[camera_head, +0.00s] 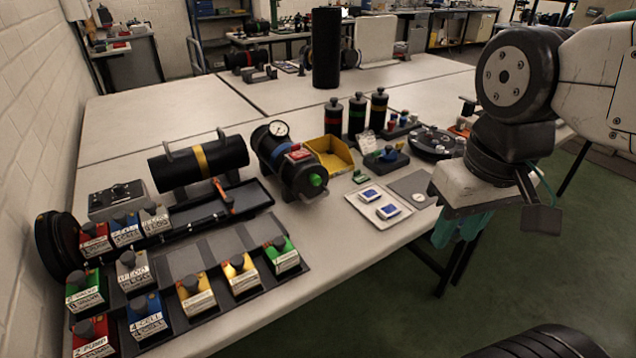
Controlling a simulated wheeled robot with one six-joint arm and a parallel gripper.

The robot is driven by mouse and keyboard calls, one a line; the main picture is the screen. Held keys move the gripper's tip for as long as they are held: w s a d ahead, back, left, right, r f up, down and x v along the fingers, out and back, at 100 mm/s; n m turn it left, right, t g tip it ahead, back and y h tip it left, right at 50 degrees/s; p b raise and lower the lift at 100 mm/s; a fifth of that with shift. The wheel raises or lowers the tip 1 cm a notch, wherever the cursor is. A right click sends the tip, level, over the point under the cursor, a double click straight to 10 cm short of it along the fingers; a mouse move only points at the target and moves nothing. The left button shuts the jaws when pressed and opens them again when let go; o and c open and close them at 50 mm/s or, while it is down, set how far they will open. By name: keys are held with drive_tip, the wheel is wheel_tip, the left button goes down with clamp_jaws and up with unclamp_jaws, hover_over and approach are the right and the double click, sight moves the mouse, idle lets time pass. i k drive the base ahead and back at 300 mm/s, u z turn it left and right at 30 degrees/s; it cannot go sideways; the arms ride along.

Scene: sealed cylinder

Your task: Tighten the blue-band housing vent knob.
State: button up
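Three upright black housings with knobs on top stand mid-table: red-band (334,118), green-band (357,116) and yellow-band (379,112). A dark stand (388,160) in front of them carries a small blue piece (387,153) and a green one; whether it is a vent knob is unclear. A black housing with a gauge and green end knob (290,160) lies to the left. My gripper (538,216) hangs at the right, beyond the table's right edge, apart from these things. Its fingers are only partly visible.
A large yellow-banded cylinder (199,162) lies at the left. A tall black cylinder (326,48) stands behind.

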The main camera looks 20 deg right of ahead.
sight(315, 179)
drive_tip(key=z, duration=2.65)
drive_tip(key=i, duration=0.65)
drive_tip(key=u, duration=2.2)
